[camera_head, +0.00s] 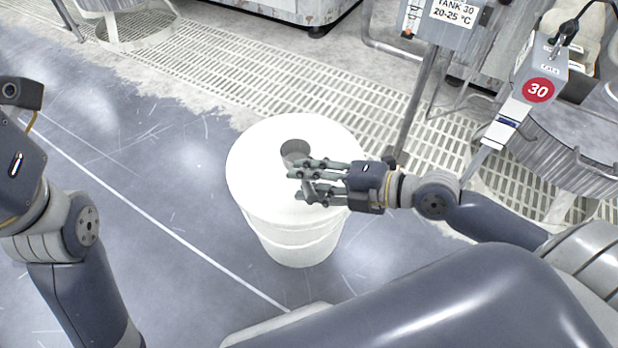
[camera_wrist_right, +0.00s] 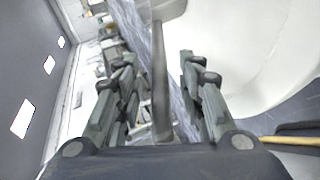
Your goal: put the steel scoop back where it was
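The steel scoop (camera_head: 295,150) shows in the head view as a small grey round cup over the drum's white top, partly hidden by my right fingers. In the right wrist view its thin handle (camera_wrist_right: 159,85) runs between my fingers, with a pale end at the top. My right gripper (camera_head: 305,181) is over the drum top. Its fingers stand apart on either side of the handle, with gaps visible in the right wrist view (camera_wrist_right: 158,75). I cannot tell whether the scoop touches the drum top. My left arm is at the left edge; its gripper is out of view.
The white drum (camera_head: 262,205) stands on the grey floor (camera_head: 165,215). Floor left of the drum is clear.

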